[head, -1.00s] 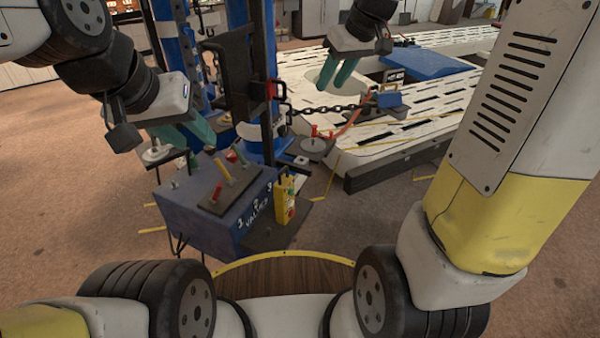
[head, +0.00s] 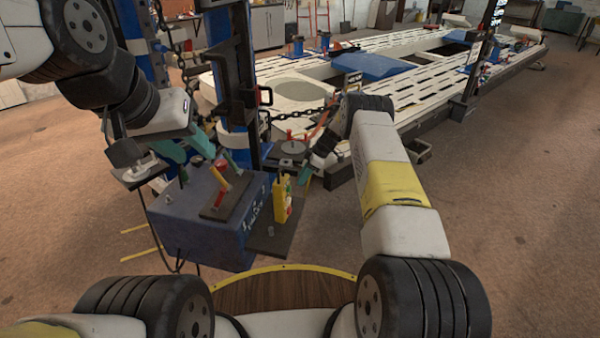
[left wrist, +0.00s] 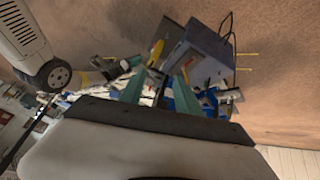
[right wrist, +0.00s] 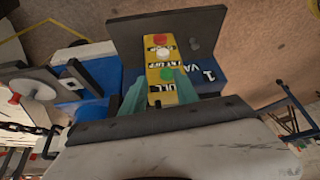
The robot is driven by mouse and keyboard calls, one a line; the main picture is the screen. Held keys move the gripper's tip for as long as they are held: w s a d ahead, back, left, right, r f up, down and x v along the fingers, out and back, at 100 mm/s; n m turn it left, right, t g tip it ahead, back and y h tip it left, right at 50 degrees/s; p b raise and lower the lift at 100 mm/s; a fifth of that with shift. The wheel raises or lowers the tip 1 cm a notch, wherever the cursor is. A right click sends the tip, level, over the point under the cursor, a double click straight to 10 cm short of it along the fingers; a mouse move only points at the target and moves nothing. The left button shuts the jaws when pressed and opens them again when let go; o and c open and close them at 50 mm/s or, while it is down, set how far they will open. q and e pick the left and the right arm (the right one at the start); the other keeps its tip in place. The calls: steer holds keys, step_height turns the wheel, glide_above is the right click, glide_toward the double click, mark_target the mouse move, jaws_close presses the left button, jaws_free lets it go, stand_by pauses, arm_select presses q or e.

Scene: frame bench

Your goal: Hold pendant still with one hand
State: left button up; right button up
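The pendant is a yellow control box (head: 281,200) with coloured buttons, upright on a dark plate at the right of the blue valve box (head: 190,222). In the right wrist view the pendant (right wrist: 161,58) shows red, white and green buttons. My right gripper (head: 306,176) is beside the pendant's upper right in the head view. In the right wrist view its teal fingers (right wrist: 158,78) are apart, with the pendant's near end showing between them; contact is not clear. My left gripper (head: 190,150) is open and empty above the valve box, close to its levers (head: 220,185).
A blue post (head: 240,140) stands behind the valve box. A chain (head: 305,113) runs right from it, over a round plate (head: 293,147). The long white slotted bench (head: 430,90) fills the back. The brown floor at right is clear.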

arm_select(q)
steer(key=shift+o, duration=0.7)
steer(key=shift+s+a, duration=0.1)
steer(key=o, duration=0.3)
steer(key=shift+o, duration=1.1)
steer(key=w+d+m, duration=0.1)
steer(key=w, duration=1.2)
steer(key=shift+w+d+f+g, duration=0.15)
steer(key=shift+w+f+g, duration=0.1)
steer(key=shift+w+g, duration=0.05)
steer(key=m+g, duration=0.2)
steer(key=m, duration=0.1)
glide_above(278, 182)
steer(key=s+a, duration=0.1)
steer(key=s, duration=0.1)
step_height(278, 182, down, 38)
steer(key=x, duration=0.8)
steer(key=shift+a, duration=0.15)
arm_select(e)
steer(key=f, duration=0.1)
steer(key=s+f, duration=0.1)
steer(key=f, duration=0.1)
steer(key=shift+a, duration=0.15)
